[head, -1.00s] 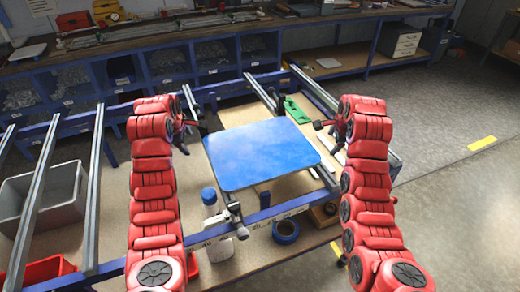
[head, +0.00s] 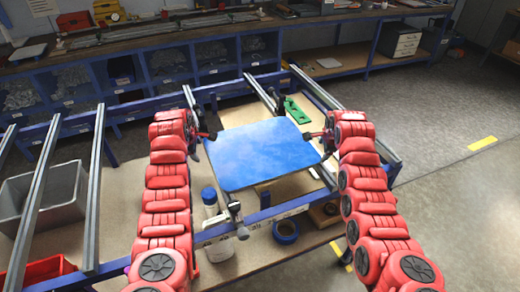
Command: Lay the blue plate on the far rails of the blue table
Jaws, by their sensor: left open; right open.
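The blue plate (head: 262,153) lies flat on the near part of the rails of the blue table, in the middle of the head view. The table's blue front beam (head: 262,215) runs below its near edge. My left gripper (head: 208,136) is open at the plate's left edge, near its far left corner. My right gripper (head: 310,135) is open at the plate's right edge, near its far right corner. I cannot tell whether the fingers touch the plate. The far ends of the rails (head: 262,92) behind the plate are bare.
A green part (head: 296,110) lies beyond the plate on the right. A white bottle with a blue cap (head: 212,215) and a blue tape roll (head: 286,231) stand below the plate's near side. A grey bin (head: 62,195) and a red bin (head: 40,271) are at left.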

